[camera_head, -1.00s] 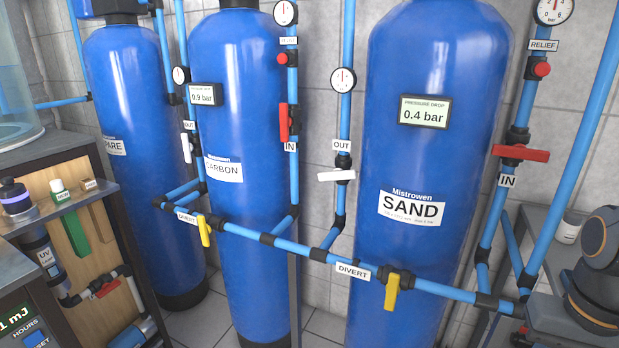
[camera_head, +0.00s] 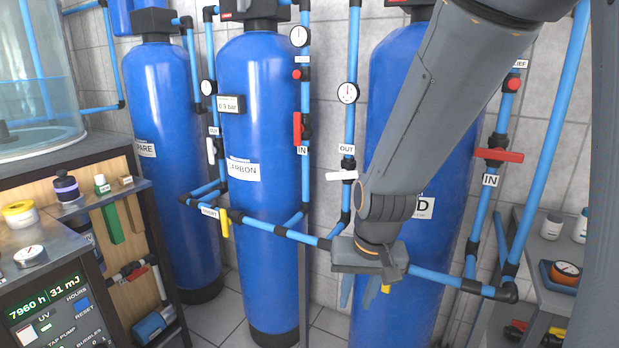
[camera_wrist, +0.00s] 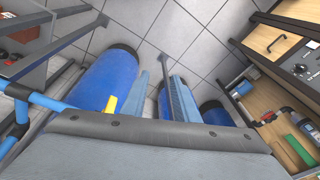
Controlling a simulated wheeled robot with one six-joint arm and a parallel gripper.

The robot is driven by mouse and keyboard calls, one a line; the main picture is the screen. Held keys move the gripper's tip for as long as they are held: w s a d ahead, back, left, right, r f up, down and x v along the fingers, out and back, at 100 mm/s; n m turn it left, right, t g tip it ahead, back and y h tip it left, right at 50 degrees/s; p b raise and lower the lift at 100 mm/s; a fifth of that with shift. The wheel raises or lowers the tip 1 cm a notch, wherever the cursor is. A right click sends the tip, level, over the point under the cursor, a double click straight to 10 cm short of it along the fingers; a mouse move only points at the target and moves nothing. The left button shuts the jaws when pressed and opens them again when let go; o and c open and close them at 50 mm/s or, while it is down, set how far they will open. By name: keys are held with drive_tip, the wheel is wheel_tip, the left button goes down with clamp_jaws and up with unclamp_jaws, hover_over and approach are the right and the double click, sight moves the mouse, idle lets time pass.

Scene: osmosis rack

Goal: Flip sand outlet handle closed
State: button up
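The sand outlet handle (camera_head: 341,176) is white and lies horizontally across the vertical blue pipe, just below the OUT label (camera_head: 346,149). It is left of the sand tank (camera_head: 392,75), whose label is mostly hidden by my arm. My gripper (camera_head: 358,304) points down in front of the sand tank, below and slightly right of the white handle and apart from it. Its two blue fingers are spread with a gap between them, and the wrist view shows nothing between the fingertips (camera_wrist: 160,82). I cannot make out the white handle in the wrist view.
A yellow divert handle (camera_head: 386,287) hangs close behind my gripper; it also shows in the wrist view (camera_wrist: 111,104). The horizontal divert pipe (camera_head: 295,234) runs by my gripper. A red IN handle (camera_head: 498,155) is to the right. The carbon tank (camera_head: 262,120) stands left.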

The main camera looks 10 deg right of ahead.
drive_tip(key=w+a+r+m+t+p, duration=0.1)
drive_tip(key=w+a+m+t, duration=0.1)
drive_tip(key=w, duration=0.5)
drive_tip(key=w+a+r+m+t+p, duration=0.1)
drive_tip(key=w+m+t, duration=0.1)
drive_tip(key=w, duration=0.5)
drive_tip(key=m+t+h+p, duration=0.5)
drive_tip(key=m+t+h, duration=0.45)
drive_tip(key=m, duration=0.65)
approach(331, 177)
drive_tip(key=w+g+h, duration=0.1)
drive_tip(key=w+h, duration=0.1)
drive_tip(key=w, duration=0.1)
drive_tip(key=p+x, duration=0.2)
drive_tip(key=x, duration=0.6)
drive_tip(key=shift+s+d+f, duration=0.1)
drive_tip(key=shift+d, duration=0.2)
